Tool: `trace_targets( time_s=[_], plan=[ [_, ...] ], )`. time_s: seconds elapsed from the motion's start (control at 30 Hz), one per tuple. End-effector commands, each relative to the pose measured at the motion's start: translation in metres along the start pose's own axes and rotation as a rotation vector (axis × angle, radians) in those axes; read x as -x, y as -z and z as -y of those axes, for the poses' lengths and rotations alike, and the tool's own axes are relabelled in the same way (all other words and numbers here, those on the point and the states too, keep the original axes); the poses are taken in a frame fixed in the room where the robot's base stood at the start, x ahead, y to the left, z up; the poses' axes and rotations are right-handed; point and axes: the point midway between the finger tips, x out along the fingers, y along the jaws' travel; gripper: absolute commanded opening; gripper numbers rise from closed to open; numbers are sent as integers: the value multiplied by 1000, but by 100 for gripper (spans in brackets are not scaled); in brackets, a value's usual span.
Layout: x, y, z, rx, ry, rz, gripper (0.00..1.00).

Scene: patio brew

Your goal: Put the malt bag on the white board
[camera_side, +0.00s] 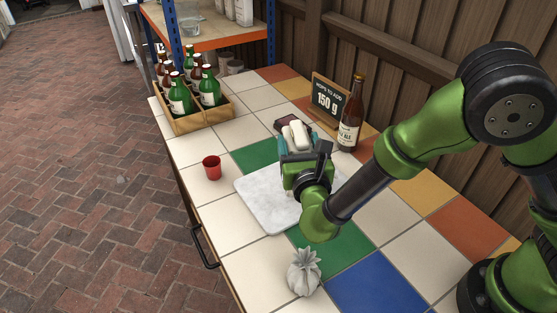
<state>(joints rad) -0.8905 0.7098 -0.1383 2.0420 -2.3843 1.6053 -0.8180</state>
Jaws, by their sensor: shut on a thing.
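The white board (262,206) is a marbled slab lying flat in the middle of the table. My gripper (297,146) is over the far part of the board, away from the grey sack. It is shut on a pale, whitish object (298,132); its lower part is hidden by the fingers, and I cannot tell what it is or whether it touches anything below.
A red cup (212,167) stands left of the board. A wooden crate (190,124) of bottles is at the far left. A brown bottle (350,118), a "150 g" chalkboard (327,98) and a small dark object (284,123) are behind my gripper. Tiles around the sack are clear.

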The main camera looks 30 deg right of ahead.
Motion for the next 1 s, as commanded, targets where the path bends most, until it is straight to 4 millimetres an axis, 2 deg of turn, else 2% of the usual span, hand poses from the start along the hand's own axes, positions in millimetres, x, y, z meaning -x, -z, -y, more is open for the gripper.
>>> trace_targets(
  time_s=[0.37, 0.4, 0.53, 0.87, 1.0],
  plan=[
    [-1, 3, 0, -3, 1, 3, 0],
    [0, 3, 0, -1, 1, 0, 72],
    [0, 3, 0, -1, 1, 0, 91],
    [0, 0, 0, -2, 1, 0, 91],
    [17, 0, -1, 0, -4, -1, 91]
  ],
)
